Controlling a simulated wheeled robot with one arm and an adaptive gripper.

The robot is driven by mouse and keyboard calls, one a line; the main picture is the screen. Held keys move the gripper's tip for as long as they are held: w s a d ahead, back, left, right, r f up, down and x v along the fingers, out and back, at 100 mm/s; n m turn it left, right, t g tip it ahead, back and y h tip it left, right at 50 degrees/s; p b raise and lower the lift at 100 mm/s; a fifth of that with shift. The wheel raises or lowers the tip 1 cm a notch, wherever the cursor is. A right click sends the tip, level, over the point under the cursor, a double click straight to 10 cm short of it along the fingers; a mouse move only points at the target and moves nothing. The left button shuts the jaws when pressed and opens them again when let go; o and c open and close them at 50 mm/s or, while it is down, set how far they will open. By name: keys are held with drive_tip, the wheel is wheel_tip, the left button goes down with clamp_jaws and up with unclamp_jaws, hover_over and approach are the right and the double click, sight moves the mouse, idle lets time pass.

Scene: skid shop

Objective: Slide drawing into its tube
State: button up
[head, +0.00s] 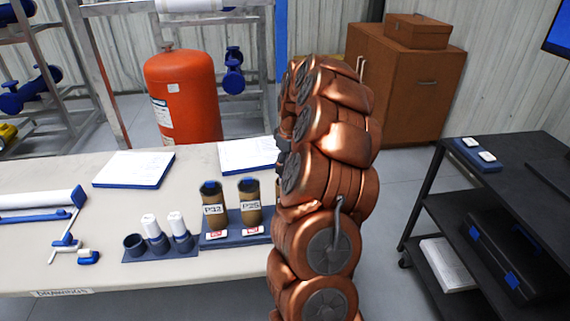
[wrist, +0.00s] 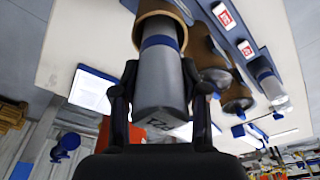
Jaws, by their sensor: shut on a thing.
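In the wrist view my gripper (wrist: 160,95) is shut on a rolled drawing (wrist: 160,75), a grey-white roll with a blue band and dark lettering at its near end. The roll's far end lies at the round mouth of a brown tube (wrist: 147,24), whose rim shows around it; how deep it sits I cannot tell. Two other brown tubes with dark blue caps, marked P32 (head: 213,203) and the other (head: 250,201), stand upright on a blue rack (head: 232,233). In the head view my copper arm hides the gripper, the held roll and its tube.
A blue holder (head: 160,252) left of the rack has three cups, two with white rolls. White sheets on blue boards (head: 134,169) lie at the table's back. A long white roll (head: 35,200) is at the left. A black cart (head: 500,195) stands right, across open floor.

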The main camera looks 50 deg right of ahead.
drive_tip(key=shift+f+b, duration=1.2)
drive_tip(key=shift+f, duration=1.1)
idle(0.5)
drive_tip(key=o, duration=1.3)
drive_tip(key=o, duration=0.4)
drive_tip(key=shift+r, duration=0.2)
wheel_tip(320, 180, up, 7)
drive_tip(key=shift+f, duration=0.15)
idle(0.5)
idle(0.6)
